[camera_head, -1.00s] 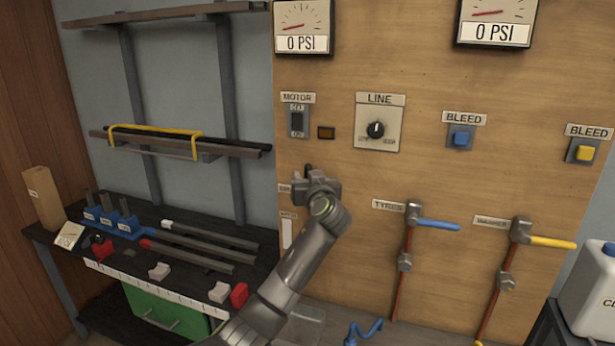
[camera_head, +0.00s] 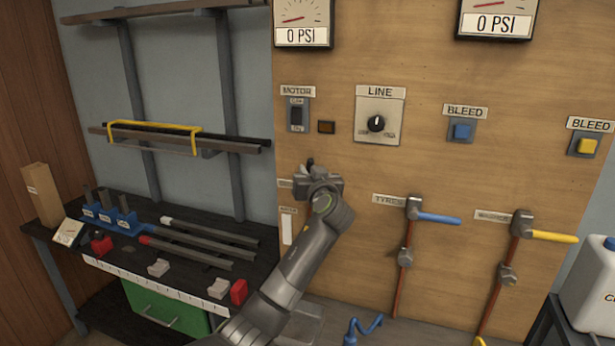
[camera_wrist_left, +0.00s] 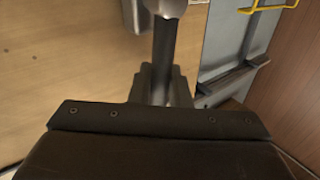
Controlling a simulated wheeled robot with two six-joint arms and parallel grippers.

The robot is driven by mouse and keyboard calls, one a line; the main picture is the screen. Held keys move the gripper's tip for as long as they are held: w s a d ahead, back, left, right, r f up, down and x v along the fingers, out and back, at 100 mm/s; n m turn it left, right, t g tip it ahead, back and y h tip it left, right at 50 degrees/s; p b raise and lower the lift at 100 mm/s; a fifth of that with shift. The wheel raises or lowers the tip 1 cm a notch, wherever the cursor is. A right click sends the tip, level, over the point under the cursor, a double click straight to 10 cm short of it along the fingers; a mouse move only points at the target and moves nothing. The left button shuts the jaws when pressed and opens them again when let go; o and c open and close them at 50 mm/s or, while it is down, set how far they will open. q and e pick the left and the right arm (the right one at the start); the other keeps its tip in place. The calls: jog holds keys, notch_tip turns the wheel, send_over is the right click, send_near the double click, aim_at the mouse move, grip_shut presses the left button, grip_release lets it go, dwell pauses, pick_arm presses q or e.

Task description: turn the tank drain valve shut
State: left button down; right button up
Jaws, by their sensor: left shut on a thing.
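My left gripper (camera_head: 311,170) is at the wooden panel, below the motor switch, and mostly hides what it holds. In the left wrist view, the gripper (camera_wrist_left: 160,85) is shut on a dark lever (camera_wrist_left: 164,50) with a rounded metal end (camera_wrist_left: 165,7). This looks like the tank drain valve's handle; the valve body is hidden in the head view. A small label (camera_head: 286,184) is partly covered beside the gripper. How far the lever is turned cannot be told. My right gripper is out of view.
The motor switch (camera_head: 297,116) and line knob (camera_head: 376,124) sit above the gripper. Blue (camera_head: 438,218) and yellow (camera_head: 553,237) valve levers are to the right. A bench (camera_head: 130,254) with tools stands at left. Two gauges above read 0 PSI.

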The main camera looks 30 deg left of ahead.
pick_arm(q)
jog(key=d+f+m+t+h+b, duration=0.3)
jog(key=m+t+b, duration=0.2)
jog(key=m+b, duration=0.3)
jog(key=w+d+f+m+t+h+b, duration=0.1)
jog(key=d+f+m+t+h+b, duration=0.2)
jog(key=m, duration=1.2)
jog(key=shift+w+f+t+h+b, duration=0.2)
jog(key=shift+f+t+h+b, duration=0.35)
jog(key=shift+t+b, duration=1.95)
jog(key=shift+f+g+b, duration=0.1)
jog(key=shift+g+b, duration=0.65)
jog(key=shift+g, duration=0.05)
jog(key=c, duration=1.4)
grip_release()
